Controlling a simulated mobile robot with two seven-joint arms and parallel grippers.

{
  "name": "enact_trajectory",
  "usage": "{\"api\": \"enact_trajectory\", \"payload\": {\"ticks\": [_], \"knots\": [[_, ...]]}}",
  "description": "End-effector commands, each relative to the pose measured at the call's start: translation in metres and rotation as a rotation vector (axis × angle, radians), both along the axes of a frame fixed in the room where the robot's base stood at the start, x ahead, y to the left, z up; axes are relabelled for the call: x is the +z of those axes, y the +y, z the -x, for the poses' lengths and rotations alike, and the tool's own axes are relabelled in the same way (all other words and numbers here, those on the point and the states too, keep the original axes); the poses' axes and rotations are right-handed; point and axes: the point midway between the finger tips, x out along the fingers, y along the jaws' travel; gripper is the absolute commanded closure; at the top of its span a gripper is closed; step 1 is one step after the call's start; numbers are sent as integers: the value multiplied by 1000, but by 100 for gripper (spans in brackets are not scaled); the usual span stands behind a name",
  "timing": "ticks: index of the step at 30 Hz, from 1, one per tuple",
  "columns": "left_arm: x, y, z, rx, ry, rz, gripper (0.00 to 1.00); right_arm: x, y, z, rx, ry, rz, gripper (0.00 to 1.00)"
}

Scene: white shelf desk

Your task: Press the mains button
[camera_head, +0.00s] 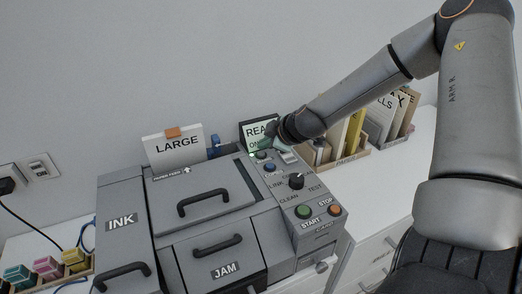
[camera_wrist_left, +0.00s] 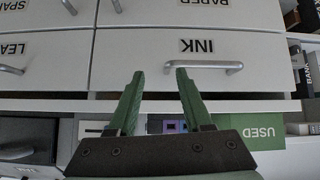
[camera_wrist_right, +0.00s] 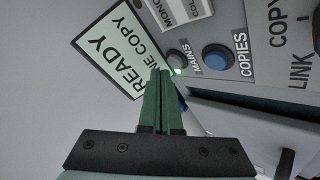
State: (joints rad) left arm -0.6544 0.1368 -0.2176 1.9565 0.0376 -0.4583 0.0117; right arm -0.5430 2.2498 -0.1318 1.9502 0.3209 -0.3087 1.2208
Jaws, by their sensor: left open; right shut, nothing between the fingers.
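The mains button (camera_wrist_right: 177,58) is a small grey round button beside its MAINS label in the right wrist view, with a small green light (camera_wrist_right: 177,71) near it. My right gripper (camera_wrist_right: 160,72) is shut and empty, its tips close to the button; whether they touch it I cannot tell. My left gripper (camera_wrist_left: 160,72) is open and empty in front of drawers, in the left wrist view only.
A lit display (camera_wrist_right: 112,48) reads READY and a blue COPIES button (camera_wrist_right: 217,57) sits beside the mains button. The panel also has a black dial (camera_head: 296,181), a green START button (camera_head: 304,211) and an orange STOP button (camera_head: 333,210). Folder boxes (camera_head: 350,158) stand at the right.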

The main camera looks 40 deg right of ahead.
Motion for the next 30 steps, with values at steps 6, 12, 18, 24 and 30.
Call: {"api": "enact_trajectory", "payload": {"ticks": [6, 12, 18, 24, 30], "knots": [[27, 0, 0, 0, 0, 0, 50, 29, 0, 0, 1, -2, 0, 100], [46, 0, 0, 0, -1, 0, 50, 49, 0, 0, 0, -1, 0, 100], [53, 0, -1, 0, -2, 0, 50, 56, 0, 0, 1, -1, 0, 100], [52, 0, -1, 0, -2, 0, 50, 55, 0, 0, 1, -1, 0, 100], [52, 0, -2, 0, -4, 1, 50, 54, 0, 0, 0, -1, -1, 100]]}}
